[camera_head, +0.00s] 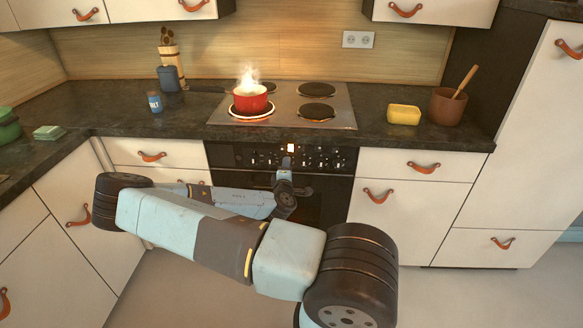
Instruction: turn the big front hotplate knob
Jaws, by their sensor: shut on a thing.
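The black oven front carries a control panel (234,155) with a row of small knobs and a lit orange-white indicator (291,148). My gripper (287,163) is at the middle of this panel, shut on a knob. That knob is mostly hidden by my gripper, and its turn angle is too small to read. The front left hotplate (237,115) glows orange around its rim under a red pot (250,103). Steam or bright vapour rises from the pot. The front right hotplate (316,112) is dark and bare.
The pot's dark handle points left. A yellow dish (403,115) and a brown pot (447,106) with a wooden spoon stand right of the hob. A blue jar (155,102) stands left. Cabinets with leather pulls (378,196) flank the oven. Open floor lies in front.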

